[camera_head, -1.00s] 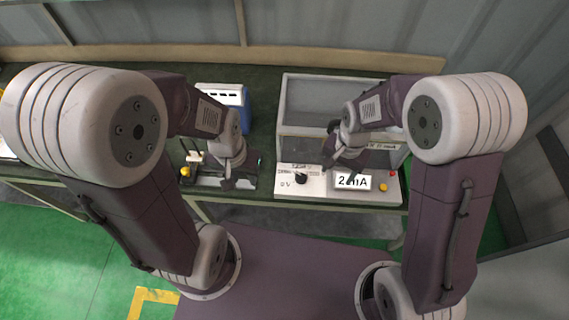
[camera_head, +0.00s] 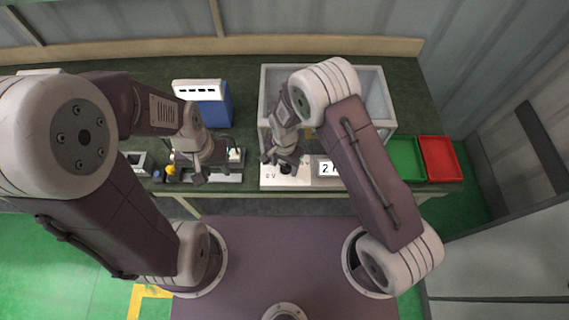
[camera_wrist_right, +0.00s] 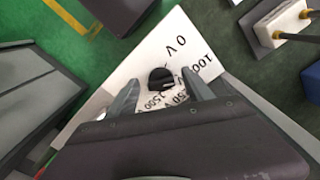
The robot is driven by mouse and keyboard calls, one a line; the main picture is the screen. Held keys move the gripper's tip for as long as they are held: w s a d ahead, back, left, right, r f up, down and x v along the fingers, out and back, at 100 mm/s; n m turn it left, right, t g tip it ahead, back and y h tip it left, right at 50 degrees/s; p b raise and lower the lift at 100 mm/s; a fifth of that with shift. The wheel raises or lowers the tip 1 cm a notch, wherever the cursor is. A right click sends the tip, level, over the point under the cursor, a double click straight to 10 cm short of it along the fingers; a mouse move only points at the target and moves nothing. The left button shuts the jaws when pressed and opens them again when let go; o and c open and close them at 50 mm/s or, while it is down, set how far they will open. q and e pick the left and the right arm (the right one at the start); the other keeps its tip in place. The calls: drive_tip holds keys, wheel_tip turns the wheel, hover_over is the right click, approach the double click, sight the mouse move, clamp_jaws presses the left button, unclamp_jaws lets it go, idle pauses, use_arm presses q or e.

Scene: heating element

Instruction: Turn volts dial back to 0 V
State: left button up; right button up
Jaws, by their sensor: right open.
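The volts dial is a black round knob (camera_wrist_right: 161,77) on a white panel (camera_wrist_right: 128,63) in the right wrist view. The panel carries printed marks: "0 V" lies beyond the knob, and larger values, partly hidden, lie beside and below it. Which mark the knob points to I cannot tell. My right gripper (camera_wrist_right: 160,80) is open, with one finger on each side of the knob; contact is not clear. In the head view my right gripper (camera_head: 281,161) is over the panel's left part. My left gripper (camera_head: 210,174) is over a small apparatus to the left; its jaw state is unclear.
A clear-walled box (camera_head: 370,95) stands behind the panel. A green tray (camera_head: 404,160) and a red tray (camera_head: 440,158) lie to the right. A blue and white device (camera_head: 204,104) stands at the back left.

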clamp_jaws()
drive_tip(key=shift+n, duration=0.3)
drive_tip(key=n, duration=0.2)
drive_tip(key=n+b, duration=0.1)
drive_tip(key=n, duration=0.2)
drive_tip(key=shift+d+n, duration=0.2)
drive_tip(key=shift+n, duration=0.1)
drive_tip(key=n, duration=0.5)
drive_tip(key=shift+w+d+n+b, duration=0.1)
drive_tip(key=shift+n+b, duration=0.2)
idle(0.4)
